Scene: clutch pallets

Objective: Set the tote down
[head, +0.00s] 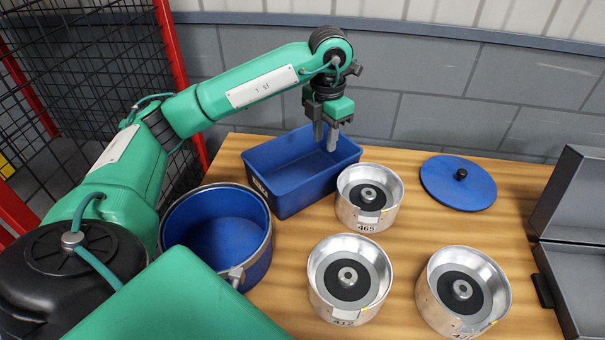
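The tote is a blue rectangular open-topped bin (291,199) in the head view. It appears to stand upright on the wooden table near its back edge, and its inside looks empty. My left gripper (326,148) points down at the tote's far right end. Its two grey fingers are apart, with blue showing between them, and they overlap the tote's inside near the back right corner. Contact with the wall cannot be made out. My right gripper is out of view.
A round blue-lined drum (262,257) stands left of the tote, close to it. Metal clutch housings (369,218), (335,312), (447,322) stand in front and to the right. A blue lid (458,195) lies at the back right. An open grey case (580,210) is at the right edge.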

